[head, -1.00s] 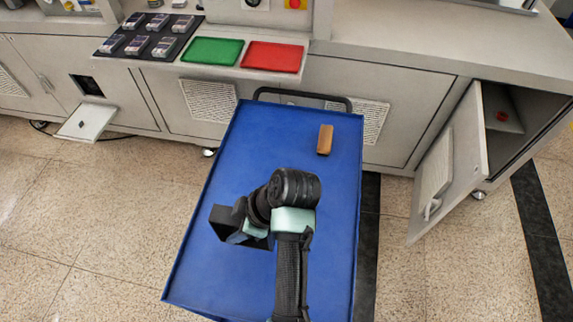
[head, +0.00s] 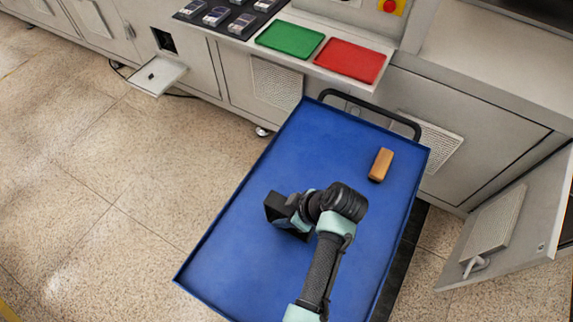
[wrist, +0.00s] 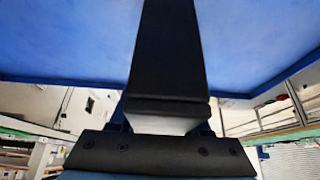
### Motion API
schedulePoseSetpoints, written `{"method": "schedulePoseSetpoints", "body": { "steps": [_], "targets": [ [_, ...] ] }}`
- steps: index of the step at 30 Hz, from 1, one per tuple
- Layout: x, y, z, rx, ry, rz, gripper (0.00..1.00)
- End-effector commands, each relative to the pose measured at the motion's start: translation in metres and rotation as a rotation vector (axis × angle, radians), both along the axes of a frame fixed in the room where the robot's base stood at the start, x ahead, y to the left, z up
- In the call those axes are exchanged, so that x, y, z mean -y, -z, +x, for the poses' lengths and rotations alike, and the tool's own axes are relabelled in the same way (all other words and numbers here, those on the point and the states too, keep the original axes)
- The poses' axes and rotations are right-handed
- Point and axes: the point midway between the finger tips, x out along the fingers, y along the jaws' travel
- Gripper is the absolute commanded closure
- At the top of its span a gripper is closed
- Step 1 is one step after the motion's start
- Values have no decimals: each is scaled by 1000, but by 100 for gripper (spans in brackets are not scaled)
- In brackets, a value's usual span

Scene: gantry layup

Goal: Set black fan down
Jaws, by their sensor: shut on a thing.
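A black square-edged thing, which I take to be the black fan (head: 279,207), is at the end of my arm in the head view. It is over the left-middle part of the blue trolley top (head: 240,260). My gripper (head: 294,210) is shut on it; the fingers are mostly hidden by the wrist. In the wrist view the black fan (wrist: 168,50) shows as a dark upright band in front of the gripper, with blue surface behind it. I cannot tell whether the fan touches the trolley top.
A brown-orange block (head: 381,164) lies at the trolley's far right. Beyond the trolley's black handle (head: 370,105) are a green tray (head: 290,39), a red tray (head: 350,60) and a dark rack (head: 232,15) of several items. An open cabinet door (head: 510,225) stands right. The trolley's near left is clear.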

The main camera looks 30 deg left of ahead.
Motion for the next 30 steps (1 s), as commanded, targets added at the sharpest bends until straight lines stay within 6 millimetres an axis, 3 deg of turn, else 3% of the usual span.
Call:
{"method": "schedulePoseSetpoints", "body": {
  "steps": [5, 16, 17, 21, 30],
  "targets": [
    [0, 19, 1, 1, 0, 1, 100],
    [0, 24, 1, 3, -1, 1, 100],
    [0, 23, 0, 1, 0, 0, 47],
    [0, 23, 0, 0, -1, 0, 23],
    [0, 21, 0, 0, -1, 0, 23]
  ]
}}
